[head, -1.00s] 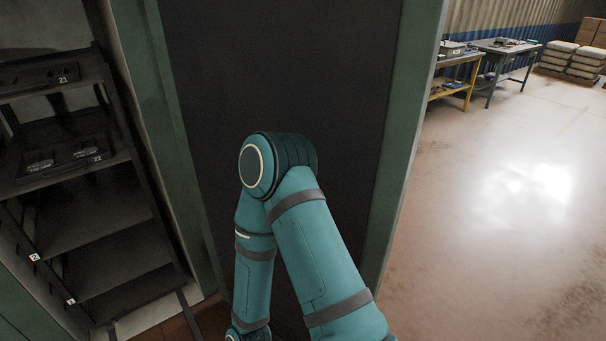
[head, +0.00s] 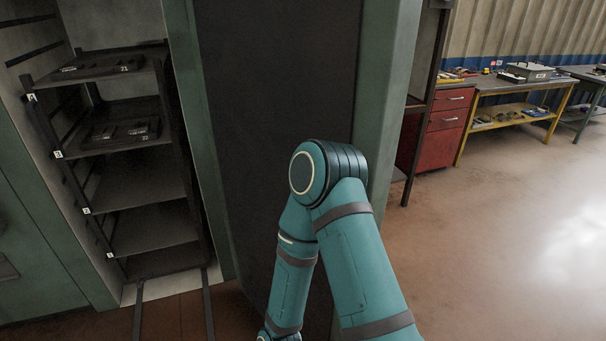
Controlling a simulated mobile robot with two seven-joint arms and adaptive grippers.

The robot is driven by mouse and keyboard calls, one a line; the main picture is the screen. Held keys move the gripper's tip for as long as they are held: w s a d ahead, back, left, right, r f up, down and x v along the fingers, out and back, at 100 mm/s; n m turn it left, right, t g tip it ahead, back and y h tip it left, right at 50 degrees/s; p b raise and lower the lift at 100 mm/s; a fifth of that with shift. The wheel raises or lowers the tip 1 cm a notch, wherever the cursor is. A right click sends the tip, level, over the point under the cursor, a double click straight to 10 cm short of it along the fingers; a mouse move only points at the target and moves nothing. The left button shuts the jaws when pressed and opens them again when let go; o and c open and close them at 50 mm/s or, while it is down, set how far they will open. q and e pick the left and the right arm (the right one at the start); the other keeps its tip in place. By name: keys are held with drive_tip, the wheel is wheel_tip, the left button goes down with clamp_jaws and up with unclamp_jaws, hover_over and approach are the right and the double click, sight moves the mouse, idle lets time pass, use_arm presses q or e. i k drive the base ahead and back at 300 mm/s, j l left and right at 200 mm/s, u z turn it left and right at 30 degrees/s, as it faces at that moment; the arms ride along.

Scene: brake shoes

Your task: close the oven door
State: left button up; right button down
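The oven door (head: 272,110) is a tall dark panel with a green frame, standing open in the middle of the head view. Left of it is the oven's opening, with a dark rack (head: 140,205) of several shelves inside. One of my teal arms, entering from the lower right, is bent in front of the door. Its lower part runs down out of the frame at the bottom. I cannot tell whether the arm touches the door. Neither gripper is in view.
Two rails (head: 208,305) run out of the oven along the floor. A red drawer cabinet (head: 446,132) and a yellow-legged workbench (head: 515,100) stand at the back right. The floor (head: 490,240) on the right is clear.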

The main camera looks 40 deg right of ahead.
sight(274, 77)
drive_tip(key=k+l, duration=0.1)
drive_tip(key=l, duration=0.2)
drive_tip(key=k+l+u, duration=0.1)
drive_tip(key=l, duration=0.2)
drive_tip(key=k+l+u, duration=0.1)
drive_tip(key=l, duration=0.5)
drive_tip(key=k+l+u, duration=0.1)
drive_tip(key=l, duration=0.25)
drive_tip(key=k+l, duration=0.1)
drive_tip(key=l, duration=0.2)
drive_tip(key=l+u, duration=0.2)
drive_tip(key=l, duration=1.2)
